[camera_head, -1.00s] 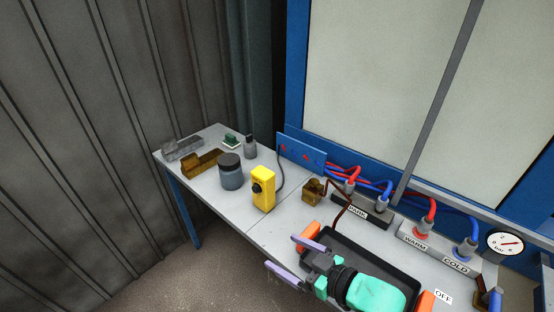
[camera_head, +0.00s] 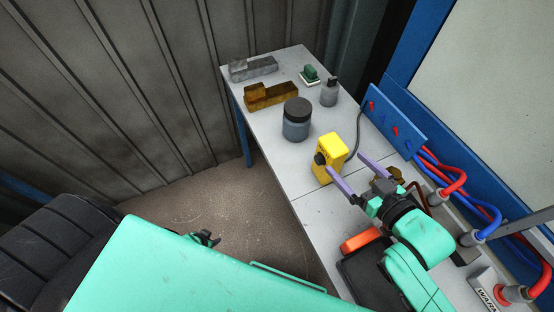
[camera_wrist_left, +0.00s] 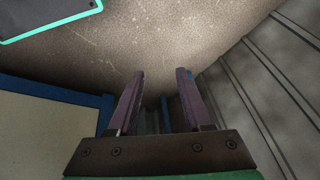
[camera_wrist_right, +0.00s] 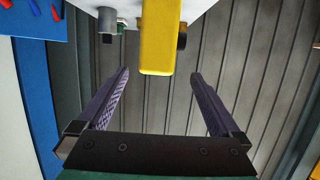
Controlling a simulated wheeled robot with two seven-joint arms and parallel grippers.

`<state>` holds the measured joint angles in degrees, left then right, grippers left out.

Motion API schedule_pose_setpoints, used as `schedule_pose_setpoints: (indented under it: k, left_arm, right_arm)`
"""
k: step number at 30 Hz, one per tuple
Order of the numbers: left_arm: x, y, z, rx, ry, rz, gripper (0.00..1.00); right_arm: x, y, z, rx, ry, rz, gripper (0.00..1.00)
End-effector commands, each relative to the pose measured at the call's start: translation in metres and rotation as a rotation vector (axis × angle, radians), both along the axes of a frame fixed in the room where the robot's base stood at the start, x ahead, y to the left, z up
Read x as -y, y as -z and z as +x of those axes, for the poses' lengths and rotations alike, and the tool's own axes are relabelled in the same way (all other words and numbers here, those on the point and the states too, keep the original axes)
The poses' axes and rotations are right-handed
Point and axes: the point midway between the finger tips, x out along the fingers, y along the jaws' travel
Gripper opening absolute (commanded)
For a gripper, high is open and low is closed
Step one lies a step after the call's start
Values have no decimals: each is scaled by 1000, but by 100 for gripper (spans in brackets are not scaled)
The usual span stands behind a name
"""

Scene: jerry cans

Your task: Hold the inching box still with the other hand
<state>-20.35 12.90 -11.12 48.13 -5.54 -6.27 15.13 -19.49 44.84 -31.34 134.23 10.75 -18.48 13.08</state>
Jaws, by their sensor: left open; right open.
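The inching box is a yellow box (camera_head: 333,150) with a black knob on its side, standing on the grey bench in the head view. A grey cable runs from it to the blue panel. My right gripper (camera_head: 346,164) is open, its purple fingertips close to the box's near side. In the right wrist view the box (camera_wrist_right: 160,40) lies just ahead, centred between the spread fingers; contact cannot be told. My left gripper (camera_wrist_left: 160,72) is open and empty in the left wrist view, over bare floor. My left arm fills the lower left of the head view.
A dark-lidded jar (camera_head: 296,120), a grey bottle (camera_head: 329,93), a green block (camera_head: 310,74) and brown (camera_head: 270,96) and grey (camera_head: 253,68) stepped blocks stand behind the box. Red and blue hoses (camera_head: 470,200) lie right. Floor (camera_head: 260,205) is clear left of the bench.

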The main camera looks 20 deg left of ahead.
Motion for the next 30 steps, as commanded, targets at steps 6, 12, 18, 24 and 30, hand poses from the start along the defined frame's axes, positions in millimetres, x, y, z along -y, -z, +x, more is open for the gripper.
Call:
schedule_pose_setpoints:
  k: [6, 12, 18, 24, 30]
  left_arm:
    - [-33, -106, 121, 367, -10, -87, 50]
    - [11, -226, 194, 604, 100, -322, 50]
    - [106, -337, 203, 653, 294, -644, 50]
    - [182, -401, 169, 561, 443, -881, 50]
    - [198, -414, 157, 526, 474, -933, 50]
  right_arm:
    - [0, 0, 0, 0, 0, 0, 100]
    - [0, 0, 0, 0, 0, 0, 100]
    - [0, 0, 0, 0, 0, 0, 100]
    - [0, 0, 0, 0, 0, 0, 100]
    - [-5, 2, 6, 2, 3, 2, 100]
